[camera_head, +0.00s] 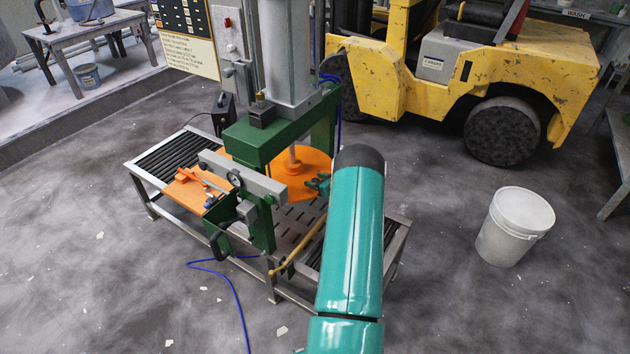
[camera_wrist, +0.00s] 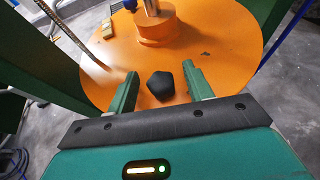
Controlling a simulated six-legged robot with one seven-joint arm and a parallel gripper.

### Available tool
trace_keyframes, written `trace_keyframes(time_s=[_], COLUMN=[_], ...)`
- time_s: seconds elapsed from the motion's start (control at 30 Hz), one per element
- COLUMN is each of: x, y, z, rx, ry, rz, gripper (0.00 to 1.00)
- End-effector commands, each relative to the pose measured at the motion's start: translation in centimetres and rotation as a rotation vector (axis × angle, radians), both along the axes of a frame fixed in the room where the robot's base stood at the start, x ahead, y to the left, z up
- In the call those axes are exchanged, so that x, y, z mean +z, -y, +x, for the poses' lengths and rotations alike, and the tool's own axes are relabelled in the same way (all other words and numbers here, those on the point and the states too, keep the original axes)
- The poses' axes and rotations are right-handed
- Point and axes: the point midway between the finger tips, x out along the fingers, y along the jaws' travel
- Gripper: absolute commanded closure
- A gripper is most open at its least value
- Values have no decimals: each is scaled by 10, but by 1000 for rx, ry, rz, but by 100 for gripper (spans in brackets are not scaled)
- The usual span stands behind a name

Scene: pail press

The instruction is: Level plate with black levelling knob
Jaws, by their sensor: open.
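The plate is a round orange disc (camera_head: 306,180) under the green press frame, with a rod rising from its middle. In the wrist view the orange plate (camera_wrist: 215,55) fills the upper half. The black levelling knob (camera_wrist: 160,85) is a dark, angular knob at the plate's near edge. My gripper (camera_wrist: 160,89) is open, its two green fingers on either side of the knob. I cannot tell whether either finger touches it. In the head view my gripper (camera_head: 318,184) is small beside the plate's near right edge, partly behind my teal arm, and the knob is hidden.
The green press frame (camera_head: 258,135) stands around the plate. A roller table (camera_head: 165,155) runs beneath it, with an orange board (camera_head: 195,190) on the left. A yellow forklift (camera_head: 490,80) is behind, and a white bucket (camera_head: 513,228) stands right on open floor.

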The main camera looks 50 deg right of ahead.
Motion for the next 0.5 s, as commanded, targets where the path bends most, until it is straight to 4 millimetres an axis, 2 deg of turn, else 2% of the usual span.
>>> trace_keyframes(time_s=[0.13, 0.37, 0.5], x=[-3, -3, -3], y=[1, 1, 1], z=[9, 9, 9], rx=[1, 0, 0], ry=[0, 0, 0], rz=[-1, -1, -1], gripper=[49, 49, 74])
